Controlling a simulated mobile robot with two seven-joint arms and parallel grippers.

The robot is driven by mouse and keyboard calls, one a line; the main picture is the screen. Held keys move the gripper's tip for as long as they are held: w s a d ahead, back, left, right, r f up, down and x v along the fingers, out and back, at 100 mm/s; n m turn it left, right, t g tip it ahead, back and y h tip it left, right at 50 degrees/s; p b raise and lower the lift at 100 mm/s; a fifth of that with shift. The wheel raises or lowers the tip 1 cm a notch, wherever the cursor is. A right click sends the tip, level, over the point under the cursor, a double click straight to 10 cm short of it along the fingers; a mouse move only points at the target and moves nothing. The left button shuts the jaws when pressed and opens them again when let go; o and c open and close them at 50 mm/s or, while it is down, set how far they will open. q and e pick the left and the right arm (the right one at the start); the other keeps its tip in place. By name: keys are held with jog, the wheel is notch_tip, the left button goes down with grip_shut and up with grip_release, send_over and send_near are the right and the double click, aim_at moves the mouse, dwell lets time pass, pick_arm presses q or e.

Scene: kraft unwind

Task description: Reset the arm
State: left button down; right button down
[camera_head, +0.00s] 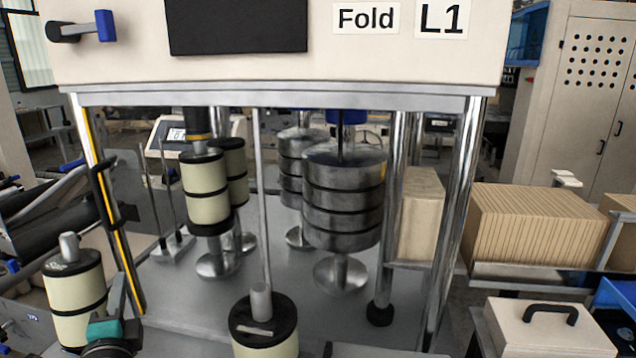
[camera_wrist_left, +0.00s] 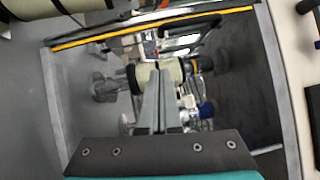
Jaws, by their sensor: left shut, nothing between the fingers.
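My left gripper (camera_head: 118,290) is at the lower left of the head view, in front of the machine's left side, with its teal part below the grey fingers. In the left wrist view my left gripper (camera_wrist_left: 160,75) has its two long grey fingers together, with nothing between them. A cream roll with black bands (camera_head: 75,295) stands just left of the gripper in the head view. The machine's yellow-striped left post (camera_head: 110,215) rises close behind the gripper, and its yellow stripe (camera_wrist_left: 150,27) crosses the top of the wrist view. My right gripper is not in view.
The machine's cream panel (camera_head: 260,60) with "Fold" and "L1" labels spans the top. Steel weights (camera_head: 343,205) and cream cylinders (camera_head: 206,190) hang beneath it. Another roll (camera_head: 264,335) stands front centre. A cardboard stack (camera_head: 530,230) and lidded box (camera_head: 545,330) are right.

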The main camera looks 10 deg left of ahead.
pick_arm(q)
jog(key=s+d+f+n+g+h, duration=0.2)
jog(key=s+d+f+n+g, duration=0.15)
jog(key=f, duration=0.35)
jog(key=s+d+f+n+g+h, duration=0.1)
jog(key=s+d+f+n+g, duration=0.25)
jog(key=f, duration=0.25)
jog(key=s+d+f+n+g+h, duration=0.2)
jog(key=s+d+f+g+h, duration=0.15)
jog(key=s+d, duration=0.4)
jog(key=s+d+f+n+g+h, duration=0.2)
jog(key=s+d+f+g+h, duration=0.25)
jog(key=d, duration=0.45)
jog(key=s+f+y+b, duration=0.15)
jog(key=f+b, duration=0.25)
jog(key=f, duration=1.1)
jog(key=s+f+h+b, duration=0.1)
jog(key=s+f+b, duration=0.15)
jog(key=f, duration=1.15)
jog(key=s+a+f+b, duration=0.1)
jog(key=s+f+b, duration=0.2)
jog(key=s+f, duration=0.4)
jog(key=s+a+f+b, duration=0.2)
jog(key=s+f+b, duration=0.2)
jog(key=s+f, duration=0.4)
notch_tip(320, 180, down, 6)
jog(key=shift+r+m+y, duration=0.25)
jog(key=shift+m+y, duration=0.05)
jog(key=shift+y, duration=0.05)
